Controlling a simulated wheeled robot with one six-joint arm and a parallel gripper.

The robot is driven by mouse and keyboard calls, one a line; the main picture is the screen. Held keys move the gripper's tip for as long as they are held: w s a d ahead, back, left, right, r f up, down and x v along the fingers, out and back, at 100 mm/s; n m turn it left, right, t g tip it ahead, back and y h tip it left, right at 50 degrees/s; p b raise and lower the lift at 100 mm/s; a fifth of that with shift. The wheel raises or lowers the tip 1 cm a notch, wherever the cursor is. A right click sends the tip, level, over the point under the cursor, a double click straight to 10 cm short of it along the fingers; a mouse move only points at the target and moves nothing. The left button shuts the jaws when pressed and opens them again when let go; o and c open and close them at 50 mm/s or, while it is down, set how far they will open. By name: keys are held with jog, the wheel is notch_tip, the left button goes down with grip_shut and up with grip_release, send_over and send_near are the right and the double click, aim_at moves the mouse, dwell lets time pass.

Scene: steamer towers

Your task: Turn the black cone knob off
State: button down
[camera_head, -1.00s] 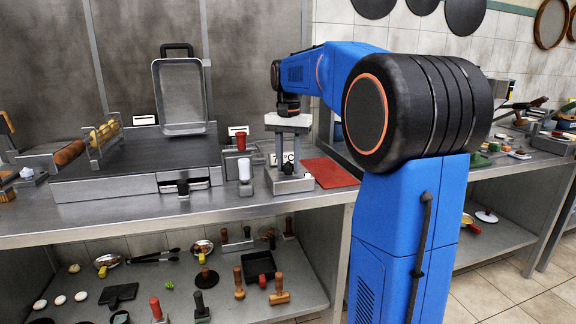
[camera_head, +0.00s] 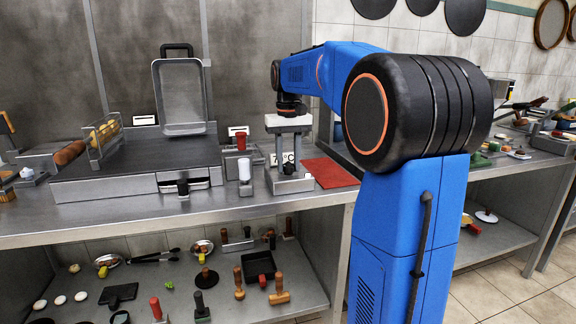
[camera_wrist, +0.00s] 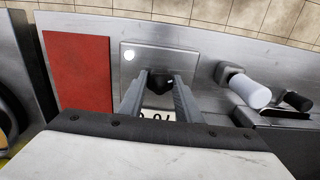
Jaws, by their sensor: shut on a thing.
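The black cone knob (camera_wrist: 158,81) sits on a grey metal box (camera_wrist: 187,62) on the counter. In the wrist view it lies between the two fingertips of my gripper (camera_wrist: 160,82), which is shut on it. In the head view my gripper (camera_head: 288,167) points straight down at the box (camera_head: 291,184), and the knob shows only as a small dark shape between the fingers. A small round white spot (camera_wrist: 130,56) is on the box's face. A label with dark digits (camera_wrist: 157,115) is partly hidden by my gripper.
A red mat (camera_head: 330,172) lies right of the box. A white knob (camera_head: 245,170) stands close on the left, with a black knob (camera_head: 183,187) further left and a red knob (camera_head: 241,141) behind. A large griddle (camera_head: 135,165) fills the left counter.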

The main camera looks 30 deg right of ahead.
jog(key=n, duration=0.6)
jog(key=shift+f, duration=0.25)
jog(key=c, duration=1.5)
grip_release()
jog(key=shift+r, duration=0.1)
jog(key=m, duration=0.5)
jog(key=shift+m, duration=0.4)
